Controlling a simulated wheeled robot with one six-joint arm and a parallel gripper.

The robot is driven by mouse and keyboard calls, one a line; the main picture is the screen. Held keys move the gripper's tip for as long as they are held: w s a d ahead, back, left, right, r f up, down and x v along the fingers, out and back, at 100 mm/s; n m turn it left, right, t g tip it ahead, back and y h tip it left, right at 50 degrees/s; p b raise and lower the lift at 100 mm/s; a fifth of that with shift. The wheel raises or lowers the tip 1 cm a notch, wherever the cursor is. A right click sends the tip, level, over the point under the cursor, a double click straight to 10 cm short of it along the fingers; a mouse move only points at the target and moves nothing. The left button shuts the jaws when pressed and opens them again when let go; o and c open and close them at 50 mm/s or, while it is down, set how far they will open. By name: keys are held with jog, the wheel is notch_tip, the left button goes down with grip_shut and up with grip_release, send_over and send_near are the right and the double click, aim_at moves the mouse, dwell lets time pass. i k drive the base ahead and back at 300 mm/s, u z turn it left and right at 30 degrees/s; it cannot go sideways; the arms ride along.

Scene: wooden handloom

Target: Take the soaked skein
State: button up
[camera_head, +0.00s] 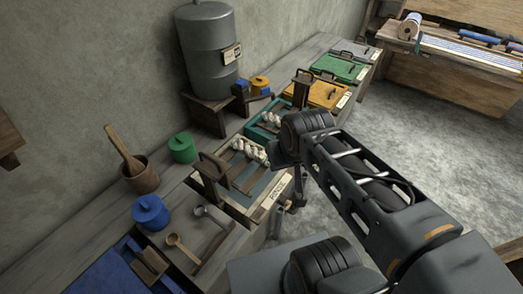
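A pale twisted skein (248,149) lies on the slats of a wooden-framed tray (233,206) on the bench. A second pale skein (270,118) lies in the teal tray (262,133) just behind it. I cannot tell from the surface which is soaked. My gripper (291,205) hangs below the dark wrist, just right of the front tray's edge. It is small and partly hidden, so I cannot tell whether its fingers are open or whether it touches anything.
A grey metal tank (208,50) stands on a wooden stand by the wall. A green jar (183,148), a wooden mortar (141,175), a blue jar (151,212) and ladles (184,248) crowd the bench. Lidded yellow (330,95) and green (338,68) boxes line its far end. Floor is clear at right.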

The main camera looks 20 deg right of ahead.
aim_at(259, 156)
jog(key=k, duration=1)
jog(key=z, duration=0.75)
jog(key=i, duration=1.6)
jog(key=u, duration=1.8)
